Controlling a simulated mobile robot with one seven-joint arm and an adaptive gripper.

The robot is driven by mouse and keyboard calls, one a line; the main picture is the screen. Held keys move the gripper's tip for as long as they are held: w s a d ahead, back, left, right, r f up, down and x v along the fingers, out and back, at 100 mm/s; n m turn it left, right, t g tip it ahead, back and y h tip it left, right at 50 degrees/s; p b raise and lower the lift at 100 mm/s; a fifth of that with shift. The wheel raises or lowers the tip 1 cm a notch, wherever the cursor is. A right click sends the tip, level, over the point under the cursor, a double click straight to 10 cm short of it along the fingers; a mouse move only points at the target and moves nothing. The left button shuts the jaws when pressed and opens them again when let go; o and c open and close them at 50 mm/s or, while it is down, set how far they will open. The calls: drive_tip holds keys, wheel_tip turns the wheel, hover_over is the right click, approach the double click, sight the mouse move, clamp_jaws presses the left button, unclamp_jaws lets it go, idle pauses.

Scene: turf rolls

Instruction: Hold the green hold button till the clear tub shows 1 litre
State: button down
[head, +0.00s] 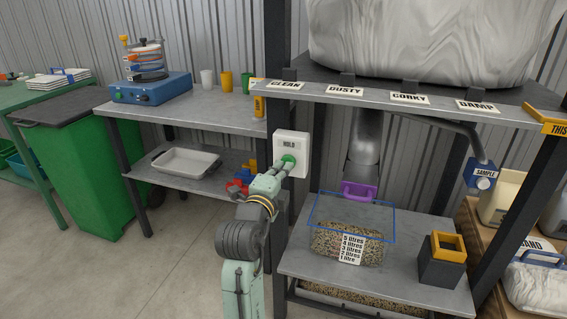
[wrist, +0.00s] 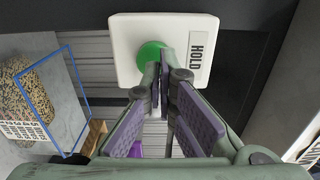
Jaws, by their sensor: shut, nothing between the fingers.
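A white box labelled HOLD (head: 291,147) is fixed to the dark post, with the green hold button (head: 289,160) on it. My gripper (head: 282,166) is shut and empty, its fingertips at the button; in the wrist view the tips (wrist: 160,72) overlap the green button (wrist: 150,54). I cannot tell whether it is pressed in. The clear tub (head: 393,225) with a blue rim stands on the grey shelf below the chute (head: 365,140). Speckled grain (head: 325,240) lies in it, up near the upper lines of its litre label (head: 351,248). The exact mark is too small to read.
A purple handle (head: 359,191) sits at the chute mouth above the tub. A dark and yellow box (head: 442,262) stands right of the tub. A blue SAMPLE valve (head: 484,174) hangs at right. A bench (head: 215,110) with a tray below stands left.

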drive_tip(key=shift+w+d, duration=0.2)
drive_tip(key=shift+w, duration=0.35)
